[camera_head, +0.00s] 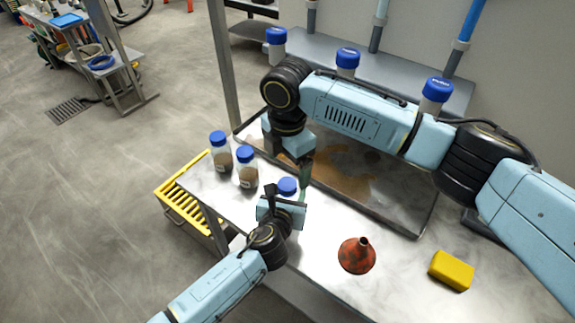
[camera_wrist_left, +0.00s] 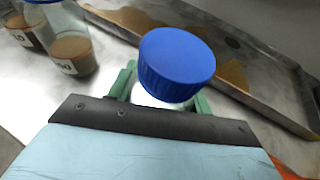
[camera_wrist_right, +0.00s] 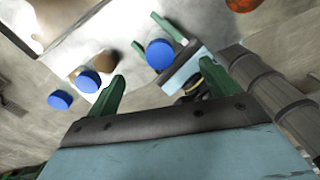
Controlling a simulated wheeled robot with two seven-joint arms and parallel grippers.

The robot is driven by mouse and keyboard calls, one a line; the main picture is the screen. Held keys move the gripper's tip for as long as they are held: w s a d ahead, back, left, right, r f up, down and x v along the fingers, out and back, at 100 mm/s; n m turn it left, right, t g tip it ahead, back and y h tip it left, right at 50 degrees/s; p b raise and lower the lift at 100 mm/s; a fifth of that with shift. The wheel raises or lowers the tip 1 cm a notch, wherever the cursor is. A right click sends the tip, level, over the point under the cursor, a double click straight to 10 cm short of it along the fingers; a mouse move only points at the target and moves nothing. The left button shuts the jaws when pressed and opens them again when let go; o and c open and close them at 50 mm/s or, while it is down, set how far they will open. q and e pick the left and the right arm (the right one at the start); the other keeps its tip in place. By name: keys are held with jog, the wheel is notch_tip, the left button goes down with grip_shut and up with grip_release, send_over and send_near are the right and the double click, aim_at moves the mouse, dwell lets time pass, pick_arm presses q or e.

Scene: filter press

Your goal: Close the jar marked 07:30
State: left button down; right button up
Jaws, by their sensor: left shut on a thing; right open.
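A clear jar under a blue lid (camera_head: 287,186) stands at the work table's front left part. My left gripper (camera_head: 280,197) is shut on this jar. In the left wrist view the blue lid (camera_wrist_left: 177,62) sits above the green fingers; the jar's label is hidden, and I cannot tell how tight the lid is. My right gripper (camera_head: 304,172) is open and empty, above and beside the lid. In the right wrist view the lid (camera_wrist_right: 159,54) lies between and beyond its open fingers. Two more blue-lidded jars with brown contents, a left one (camera_head: 220,152) and a nearer one (camera_head: 246,167), stand left; their labels are not fully readable.
A shallow metal tray (camera_head: 416,232) with brown residue lies behind the jars. A red funnel (camera_head: 356,257) and a yellow sponge (camera_head: 452,270) are on the right. Blue-capped bottles, one of them (camera_head: 437,92), stand at the back. A yellow rack (camera_head: 180,207) hangs at the left edge.

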notch_tip(320, 180, up, 11)
jog(key=shift+f, duration=0.2)
pick_arm(q)
jog(key=c, duration=0.6)
grip_release()
jog(key=shift+o, duration=0.2)
jog(key=p+v, duration=0.2)
jog(key=v, duration=1.1)
jog(key=shift+s, duration=0.15)
pick_arm(e)
notch_tip(320, 180, up, 2)
jog(key=shift+r, duration=0.2)
pick_arm(q)
jog(key=shift+r, duration=0.1)
